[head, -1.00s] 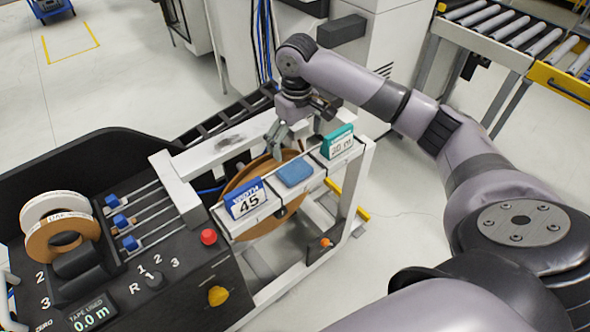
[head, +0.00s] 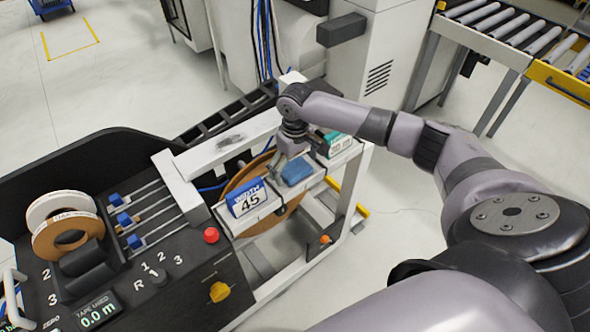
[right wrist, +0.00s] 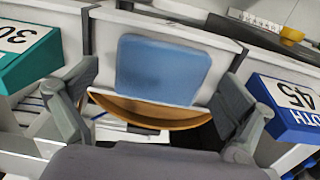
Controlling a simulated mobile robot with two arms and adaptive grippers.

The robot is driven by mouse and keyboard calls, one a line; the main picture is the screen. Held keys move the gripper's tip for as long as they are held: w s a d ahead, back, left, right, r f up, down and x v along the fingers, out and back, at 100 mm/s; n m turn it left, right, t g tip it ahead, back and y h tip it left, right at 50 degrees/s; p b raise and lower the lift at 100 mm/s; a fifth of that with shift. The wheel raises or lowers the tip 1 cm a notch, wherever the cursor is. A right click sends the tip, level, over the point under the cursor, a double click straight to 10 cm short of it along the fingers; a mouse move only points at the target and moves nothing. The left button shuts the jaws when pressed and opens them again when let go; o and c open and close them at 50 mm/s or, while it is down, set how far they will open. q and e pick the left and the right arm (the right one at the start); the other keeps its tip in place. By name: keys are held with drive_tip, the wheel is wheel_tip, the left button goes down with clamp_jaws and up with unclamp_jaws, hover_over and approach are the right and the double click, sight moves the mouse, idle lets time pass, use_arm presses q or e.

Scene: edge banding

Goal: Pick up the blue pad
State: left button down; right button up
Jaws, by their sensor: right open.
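The blue pad (head: 297,171) lies on a white ledge between the blue "45" card and the teal card. In the right wrist view the pad (right wrist: 162,70) lies ahead, between my two spread fingers. My right gripper (head: 290,163) is open and empty, just above and beside the pad. In the right wrist view the right gripper (right wrist: 155,105) has one finger on each side of the pad, with gaps, and does not visibly touch it. My left gripper is not in view.
The blue "45" card (head: 246,196) and the teal card (head: 335,143) stand close on either side of the pad. A brown reel (head: 247,182) sits behind and below the ledge. A black control panel (head: 160,290) with a red button (head: 211,235) is at the left.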

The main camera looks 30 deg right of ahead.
sight(295, 168)
drive_tip(key=shift+c, duration=0.3)
drive_tip(key=c, duration=1)
drive_tip(key=shift+r, duration=0.2)
wheel_tip(295, 168, up, 20)
drive_tip(key=shift+f+b, duration=0.15)
drive_tip(key=shift+b, duration=0.75)
